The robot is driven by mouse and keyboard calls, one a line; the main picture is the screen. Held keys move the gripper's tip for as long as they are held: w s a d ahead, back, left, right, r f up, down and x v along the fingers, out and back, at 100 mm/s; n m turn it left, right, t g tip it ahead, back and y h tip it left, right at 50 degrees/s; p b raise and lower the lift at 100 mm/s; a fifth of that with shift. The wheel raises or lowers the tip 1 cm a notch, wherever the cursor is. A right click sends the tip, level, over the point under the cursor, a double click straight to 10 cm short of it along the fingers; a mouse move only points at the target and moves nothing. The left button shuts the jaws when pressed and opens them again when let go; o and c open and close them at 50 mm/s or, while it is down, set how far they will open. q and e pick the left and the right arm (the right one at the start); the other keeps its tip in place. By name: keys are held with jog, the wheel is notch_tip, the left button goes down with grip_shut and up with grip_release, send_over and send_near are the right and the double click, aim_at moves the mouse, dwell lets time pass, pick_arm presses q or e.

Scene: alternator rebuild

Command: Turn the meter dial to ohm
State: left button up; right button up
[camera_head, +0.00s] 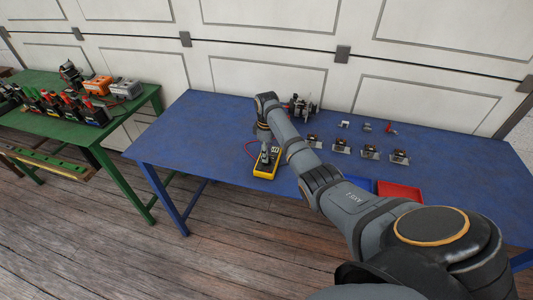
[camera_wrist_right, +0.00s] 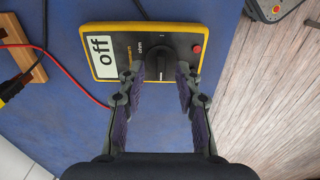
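The yellow-edged meter (camera_head: 265,172) lies on the blue table near its front edge. In the right wrist view the meter (camera_wrist_right: 112,27) has a white display (camera_wrist_right: 99,57) reading "off". My right gripper (camera_head: 266,150) is over the meter. In the right wrist view, the right gripper's fingertips (camera_wrist_right: 160,72) stand on either side of the dial, apart, with narrow gaps visible. Whether they touch it lower down is unclear. My left gripper is out of view.
A red lead (camera_wrist_right: 70,68) runs beside the meter to a wooden block (camera_wrist_right: 24,60). On the blue table (camera_head: 200,120) are an alternator-like part (camera_head: 301,108), several small parts and a red tray (camera_head: 400,191). A green table (camera_head: 140,103) with tools stands left.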

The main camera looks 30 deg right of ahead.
jog(key=shift+s+f, duration=0.1)
jog(key=shift+f, duration=0.55)
grip_shut()
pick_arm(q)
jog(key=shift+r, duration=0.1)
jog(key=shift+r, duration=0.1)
